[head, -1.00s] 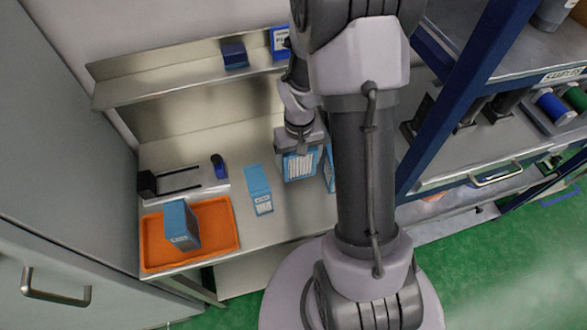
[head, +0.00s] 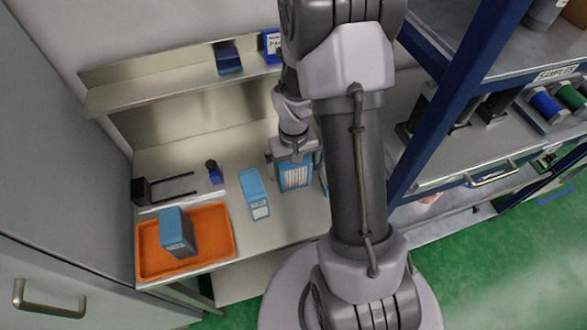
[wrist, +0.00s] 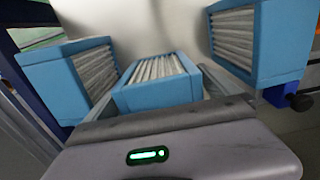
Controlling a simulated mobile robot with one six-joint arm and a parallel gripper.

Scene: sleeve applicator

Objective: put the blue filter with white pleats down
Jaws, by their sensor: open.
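The blue filter with white pleats (head: 294,177) stands upright on the steel bench, its pleated face toward the front. My gripper (head: 292,158) is open just above and around its top. In the wrist view the filter (wrist: 157,88) lies in the middle, directly ahead of my gripper's body.
A similar blue filter (head: 254,194) stands close on the left. Another (wrist: 45,82) shows at left in the wrist view, mostly hidden behind my arm in the head view. An orange tray (head: 228,250) holds a blue box (head: 178,232). A shelf (head: 150,92) runs behind.

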